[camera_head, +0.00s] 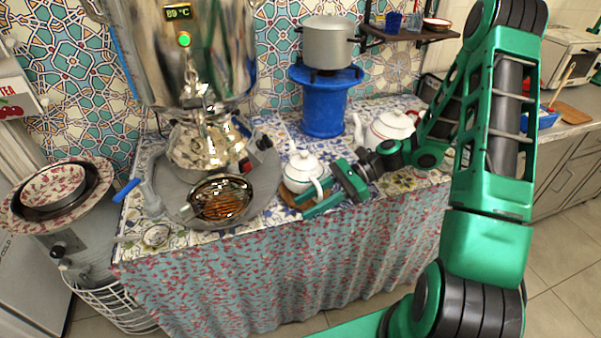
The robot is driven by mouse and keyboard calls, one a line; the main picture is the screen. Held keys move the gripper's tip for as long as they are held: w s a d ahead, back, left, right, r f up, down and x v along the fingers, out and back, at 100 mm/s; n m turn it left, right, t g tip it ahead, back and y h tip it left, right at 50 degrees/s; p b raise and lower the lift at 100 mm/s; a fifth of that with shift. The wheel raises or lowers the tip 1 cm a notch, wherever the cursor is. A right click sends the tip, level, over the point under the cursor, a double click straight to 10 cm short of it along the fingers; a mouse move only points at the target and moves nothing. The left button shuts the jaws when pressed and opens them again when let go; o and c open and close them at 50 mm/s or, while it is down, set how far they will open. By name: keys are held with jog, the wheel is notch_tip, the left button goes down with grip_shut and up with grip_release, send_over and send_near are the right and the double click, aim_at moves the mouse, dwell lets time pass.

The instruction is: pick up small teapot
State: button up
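The small teapot (301,166) is white with a lid and stands upright on a brown board or trivet (288,197) at the table's front edge. Its handle side faces right, toward my gripper. My gripper (318,193) is at the teapot's right side, with its green fingers spread apart near the handle. I cannot tell whether the fingers touch the handle. The gripper hides part of the teapot's lower right side.
A big metal samovar (190,60) with a round tray (262,178) and strainer bowl (222,200) is at left. A blue stand (322,105) holds a pot (329,45) behind.

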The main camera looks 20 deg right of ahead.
jog(key=shift+a+f, duration=0.15)
jog(key=shift+a, duration=0.2)
jog(key=shift+c, duration=0.2)
grip_shut()
